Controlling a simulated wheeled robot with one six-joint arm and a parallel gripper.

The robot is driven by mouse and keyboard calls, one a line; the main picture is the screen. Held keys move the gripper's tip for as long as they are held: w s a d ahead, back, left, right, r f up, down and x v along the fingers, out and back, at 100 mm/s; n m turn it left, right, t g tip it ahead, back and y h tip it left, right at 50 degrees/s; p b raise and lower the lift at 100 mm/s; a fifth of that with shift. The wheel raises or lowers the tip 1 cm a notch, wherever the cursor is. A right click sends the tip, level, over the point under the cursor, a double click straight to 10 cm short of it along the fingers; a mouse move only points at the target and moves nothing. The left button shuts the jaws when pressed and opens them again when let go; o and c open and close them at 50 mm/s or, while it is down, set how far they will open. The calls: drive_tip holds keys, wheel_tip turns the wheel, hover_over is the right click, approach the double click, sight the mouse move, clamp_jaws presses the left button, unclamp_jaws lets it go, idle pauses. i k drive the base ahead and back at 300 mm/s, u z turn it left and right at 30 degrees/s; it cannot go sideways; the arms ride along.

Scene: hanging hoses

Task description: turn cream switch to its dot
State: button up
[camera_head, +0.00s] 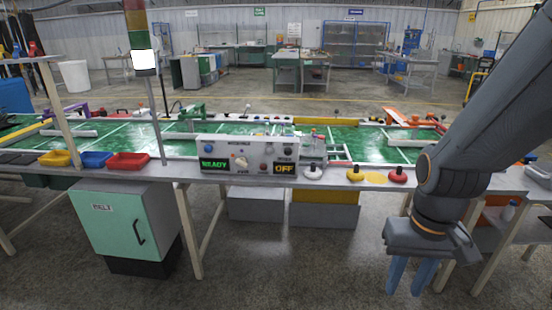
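A pale control box (262,150) stands at the front edge of the long green-topped bench. A cream switch (240,162) is on its front face, between the lit READY display (214,164) and the OFF display (284,168). Small marks show around the switch, but its dot and exact pointing direction are too small to tell. My gripper (406,283) hangs at the lower right, fingers down, in front of and below the bench edge. Its two blue fingers stand apart with nothing between them. It is well away from the switch.
A lamp post (155,110) rises left of the box. A green cabinet (122,225) stands below. The floor in front is clear.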

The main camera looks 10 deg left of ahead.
sight(242, 161)
drive_tip(key=u, duration=0.05)
drive_tip(key=i, duration=1.15)
drive_tip(key=u, duration=0.75)
